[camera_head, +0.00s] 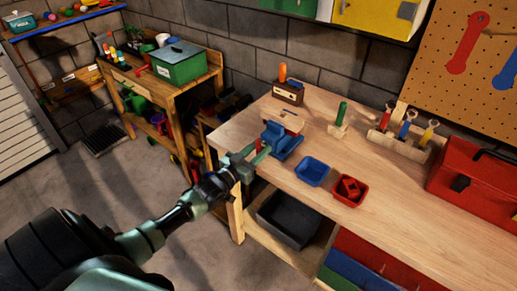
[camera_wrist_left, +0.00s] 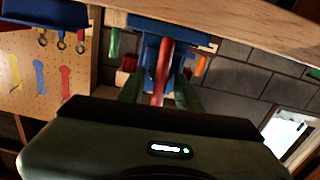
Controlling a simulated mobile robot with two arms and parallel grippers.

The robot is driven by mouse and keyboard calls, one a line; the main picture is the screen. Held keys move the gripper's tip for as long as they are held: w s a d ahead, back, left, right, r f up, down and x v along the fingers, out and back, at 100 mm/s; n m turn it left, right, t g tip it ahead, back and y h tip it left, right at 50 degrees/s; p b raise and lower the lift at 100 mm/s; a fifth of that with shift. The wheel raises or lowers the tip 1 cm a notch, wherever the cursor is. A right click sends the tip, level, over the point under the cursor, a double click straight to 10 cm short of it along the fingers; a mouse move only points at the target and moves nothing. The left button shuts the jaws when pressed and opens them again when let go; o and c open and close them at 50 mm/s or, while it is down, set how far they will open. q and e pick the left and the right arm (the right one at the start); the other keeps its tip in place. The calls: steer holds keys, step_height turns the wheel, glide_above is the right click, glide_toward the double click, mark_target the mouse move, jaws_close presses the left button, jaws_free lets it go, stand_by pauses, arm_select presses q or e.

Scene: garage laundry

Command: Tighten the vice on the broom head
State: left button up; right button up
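The blue vice (camera_head: 284,141) is mounted at the near left edge of the wooden workbench. A tan wooden piece (camera_head: 291,121), perhaps the broom head, shows just behind it; I cannot tell how it sits in the jaws. The vice's red handle (camera_head: 259,145) faces my left gripper (camera_head: 256,157). In the left wrist view the blue vice (camera_wrist_left: 172,28) appears upside down, and the red handle (camera_wrist_left: 163,72) runs between the two green fingers. These fingers (camera_wrist_left: 160,93) stand apart on either side of it, not visibly closed on it. My right gripper is not in view.
On the workbench (camera_head: 385,190) are a blue tray (camera_head: 312,172), a red tray (camera_head: 350,191) with red pieces, a green-handled tool (camera_head: 340,116), a tool rack and a red toolbox (camera_head: 478,181). A dark bin (camera_head: 288,219) sits below. A side table with a green box (camera_head: 180,63) stands left.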

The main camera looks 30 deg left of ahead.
arm_select(q)
jaws_close()
steer(key=m, duration=0.5)
steer(key=shift+d+f+m, duration=0.15)
steer(key=shift+m, duration=0.15)
jaws_free()
steer(key=shift+s, duration=0.1)
steer(key=shift+s, duration=0.5)
steer(key=s+b, duration=0.1)
steer(key=s, duration=0.5)
steer(key=shift+s+a+b, duration=0.3)
steer(key=shift+s+a, duration=0.05)
steer(key=shift+s, duration=0.05)
